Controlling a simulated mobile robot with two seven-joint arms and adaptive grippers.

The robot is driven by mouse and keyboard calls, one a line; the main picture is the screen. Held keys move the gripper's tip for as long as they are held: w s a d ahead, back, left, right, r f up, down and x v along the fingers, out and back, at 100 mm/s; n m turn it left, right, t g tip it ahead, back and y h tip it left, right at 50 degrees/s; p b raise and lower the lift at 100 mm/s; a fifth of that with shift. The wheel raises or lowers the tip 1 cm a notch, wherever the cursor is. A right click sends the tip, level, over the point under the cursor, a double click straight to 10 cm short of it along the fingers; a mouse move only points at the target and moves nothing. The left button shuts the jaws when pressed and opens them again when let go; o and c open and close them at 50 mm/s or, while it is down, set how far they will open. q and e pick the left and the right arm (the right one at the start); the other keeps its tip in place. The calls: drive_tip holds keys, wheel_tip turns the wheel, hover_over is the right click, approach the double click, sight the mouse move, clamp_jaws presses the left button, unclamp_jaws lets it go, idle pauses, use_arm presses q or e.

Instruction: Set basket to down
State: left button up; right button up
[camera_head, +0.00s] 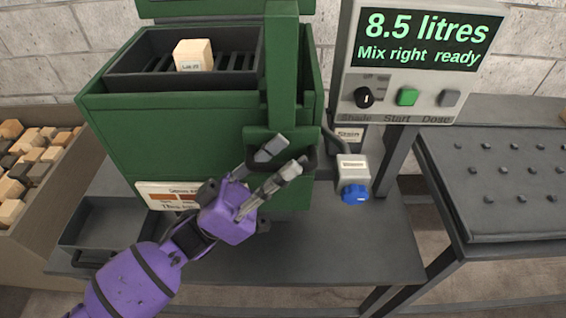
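The dark slotted basket (228,64) sits inside the top opening of a green tank (190,128). A pale wooden block (193,55) with a lot label lies in it. A green upright arm (282,75) stands at the tank's front right, with a dark handle (309,158) at its lower end. My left gripper (279,160) is in front of this handle, its two fingers apart. The fingers partly hide the handle, and I cannot tell whether they touch it. My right gripper is out of view.
A control panel (350,80) reads "8.5 litres, Mix right ready". Below it is a blue knob (354,194) on a grey box. A crate of wooden blocks (60,220) stands at left, a dark tray (100,226) beside it. The bench front (330,250) is clear.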

use_arm(q)
drive_tip(key=shift+c, duration=0.2)
clamp_jaws()
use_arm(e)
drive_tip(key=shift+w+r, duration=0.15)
use_arm(q)
drive_tip(key=shift+f, duration=0.1)
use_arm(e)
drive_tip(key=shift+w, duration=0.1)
use_arm(q)
wheel_tip(320, 180, down, 14)
drive_tip(key=b, duration=0.8)
drive_tip(key=shift+r, duration=0.25)
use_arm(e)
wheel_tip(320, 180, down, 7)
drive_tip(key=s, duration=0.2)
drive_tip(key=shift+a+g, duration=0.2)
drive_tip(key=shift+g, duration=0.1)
use_arm(q)
drive_tip(key=shift+s, duration=0.1)
drive_tip(key=shift+o, duration=0.2)
unclamp_jaws()
drive_tip(key=shift+f, duration=0.1)
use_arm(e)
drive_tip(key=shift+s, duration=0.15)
